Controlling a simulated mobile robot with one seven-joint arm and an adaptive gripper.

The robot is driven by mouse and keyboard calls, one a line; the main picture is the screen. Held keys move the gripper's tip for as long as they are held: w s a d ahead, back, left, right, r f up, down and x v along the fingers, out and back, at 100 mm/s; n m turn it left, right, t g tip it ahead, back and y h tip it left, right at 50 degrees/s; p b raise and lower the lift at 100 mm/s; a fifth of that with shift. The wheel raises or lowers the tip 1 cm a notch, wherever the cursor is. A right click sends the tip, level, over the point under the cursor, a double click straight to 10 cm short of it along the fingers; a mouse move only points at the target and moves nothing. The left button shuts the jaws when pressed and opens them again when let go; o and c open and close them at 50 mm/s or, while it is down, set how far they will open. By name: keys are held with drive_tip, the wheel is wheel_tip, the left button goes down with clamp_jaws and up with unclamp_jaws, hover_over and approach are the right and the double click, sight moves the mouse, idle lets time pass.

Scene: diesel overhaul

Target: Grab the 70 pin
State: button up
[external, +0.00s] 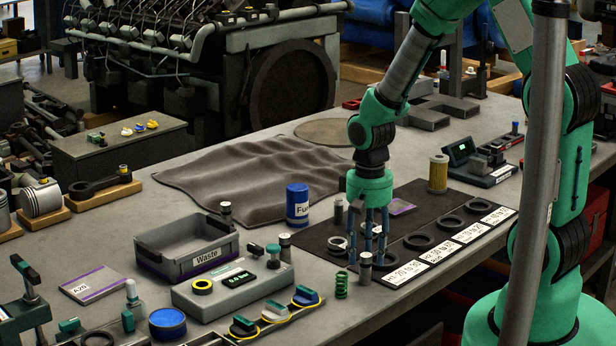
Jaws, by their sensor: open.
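My gripper (367,258) points straight down over the left end of the black mat (318,235), its blue fingers apart and empty. A second metal pin (338,213) stands behind and to the left of the gripper. Another pin (285,248) stands beside the grey gauge box, and one (225,212) by the Waste bin. No number is legible on any pin, so I cannot tell which is the 70 pin.
Several dark rings (417,241) lie in a row on the mat beside white labels (437,251). A yellow filter (438,174) stands at its back.

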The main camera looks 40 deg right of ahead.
sight(366, 255)
drive_tip(key=shift+f+b, duration=0.5)
drive_tip(key=shift+f, duration=1.7)
drive_tip(key=shift+c, duration=0.5)
clamp_jaws()
